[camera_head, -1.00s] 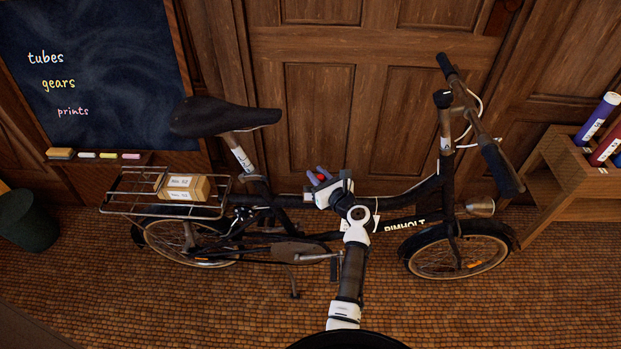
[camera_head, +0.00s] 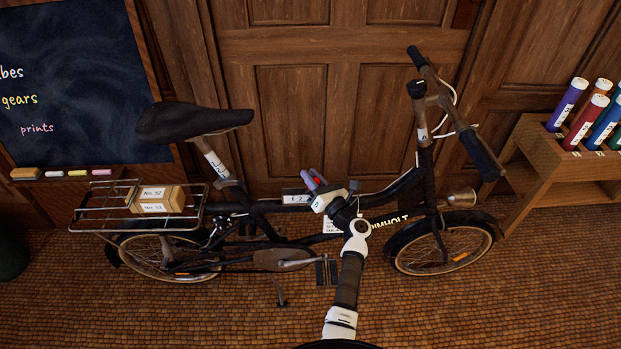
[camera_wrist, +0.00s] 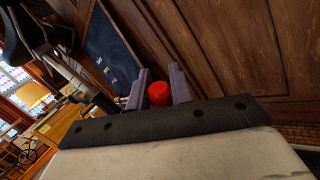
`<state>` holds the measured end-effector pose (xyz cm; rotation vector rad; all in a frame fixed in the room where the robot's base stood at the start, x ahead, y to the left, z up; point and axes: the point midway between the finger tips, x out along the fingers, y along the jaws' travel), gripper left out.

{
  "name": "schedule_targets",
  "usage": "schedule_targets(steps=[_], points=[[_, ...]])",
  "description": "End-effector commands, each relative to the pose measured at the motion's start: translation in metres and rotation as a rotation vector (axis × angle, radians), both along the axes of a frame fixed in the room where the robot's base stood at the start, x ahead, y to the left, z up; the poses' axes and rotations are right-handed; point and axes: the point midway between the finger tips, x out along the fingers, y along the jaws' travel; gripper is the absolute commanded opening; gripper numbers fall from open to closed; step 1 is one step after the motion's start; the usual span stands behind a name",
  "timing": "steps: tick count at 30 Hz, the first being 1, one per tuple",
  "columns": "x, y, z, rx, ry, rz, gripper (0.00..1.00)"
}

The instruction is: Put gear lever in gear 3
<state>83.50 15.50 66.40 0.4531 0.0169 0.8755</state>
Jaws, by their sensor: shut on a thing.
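The gear lever's red knob (camera_wrist: 159,94) shows between the two purple-grey fingers of my gripper (camera_wrist: 160,84) in the wrist view. The gripper is shut on it. In the head view my gripper (camera_head: 314,180) is over the bicycle's top tube. A small plate with numbers (camera_head: 296,198) sits on the tube just left of my gripper. Its digits are too small to read surely, and my gripper hides part of the lever. The black bicycle (camera_head: 400,193) stands upright against the wooden door.
Boxes (camera_head: 157,198) lie on the rear rack (camera_head: 95,212). A wooden stand (camera_head: 541,150) with several coloured tubes is at the right. A chalkboard (camera_head: 70,70) with a chalk ledge is at the left. The tiled floor in front of the bicycle is clear.

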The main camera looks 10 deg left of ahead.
Motion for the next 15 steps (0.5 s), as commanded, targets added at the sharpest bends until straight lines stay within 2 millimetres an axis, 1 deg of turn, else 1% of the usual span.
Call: schedule_targets(steps=[9,10,15], points=[[-0.0001,-0.0002,-0.0004,0.001,0.001,0.0,0.0],[-0.0001,-0.0002,-0.0005,0.001,0.001,0.0,0.23],[-0.0001,-0.0001,-0.0004,0.001,0.001,0.0,0.43]])
